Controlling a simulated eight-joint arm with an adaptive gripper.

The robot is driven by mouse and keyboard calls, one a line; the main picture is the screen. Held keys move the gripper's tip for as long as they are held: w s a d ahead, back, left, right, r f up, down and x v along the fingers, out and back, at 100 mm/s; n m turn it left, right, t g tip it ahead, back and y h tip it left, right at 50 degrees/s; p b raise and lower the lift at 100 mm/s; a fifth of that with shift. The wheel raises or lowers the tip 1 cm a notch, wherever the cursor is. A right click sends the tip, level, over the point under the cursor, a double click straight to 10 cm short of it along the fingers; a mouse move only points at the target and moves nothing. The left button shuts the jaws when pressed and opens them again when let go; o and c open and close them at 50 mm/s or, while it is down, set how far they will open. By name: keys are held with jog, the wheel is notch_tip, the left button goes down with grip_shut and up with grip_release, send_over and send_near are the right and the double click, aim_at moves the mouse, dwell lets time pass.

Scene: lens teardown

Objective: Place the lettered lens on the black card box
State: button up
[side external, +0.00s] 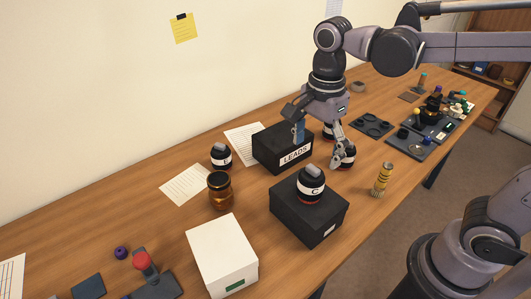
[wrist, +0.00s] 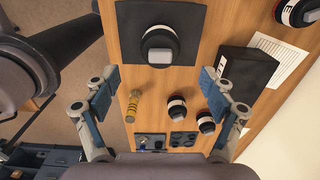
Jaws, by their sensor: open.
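A black lens with a white band lettered "C" (side external: 311,187) stands upright on top of the black card box (side external: 305,222). In the wrist view this lens (wrist: 159,44) sits on the black card box (wrist: 190,24) at the top. Another banded lens (side external: 221,155) stands on the table by the paper; its letter looks like "L". Two more banded lenses (wrist: 177,107) (wrist: 205,120) stand near each other on the table; in the side view my gripper partly hides them. My gripper (side external: 319,150) is open and empty, its fingers spread wide in the wrist view (wrist: 160,78).
A black "LEADS" box (side external: 270,150) stands just behind my gripper. A yellow-banded cylinder (side external: 382,179), an amber jar (side external: 220,190) and a white box (side external: 222,258) stand around the card box. A dark tray with round recesses (side external: 372,125) lies farther right.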

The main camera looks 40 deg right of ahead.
aim_at(317, 167)
jog(key=shift+r, duration=1.1)
jog(key=shift+f, duration=6.6)
jog(key=shift+r, duration=0.15)
notch_tip(317, 167, up, 13)
jog(key=shift+f, duration=0.1)
notch_tip(317, 167, down, 13)
jog(key=shift+r, duration=0.95)
jog(key=r, duration=0.3)
jog(key=shift+s+d+r, duration=0.15)
jog(key=shift+d+r, duration=0.2)
jog(key=shift+d, duration=0.05)
jog(key=s+d+r, duration=0.2)
jog(key=d+r, duration=0.3)
jog(key=d, duration=0.3)
jog(key=shift+s+d+r, duration=0.2)
jog(key=shift+s, duration=0.2)
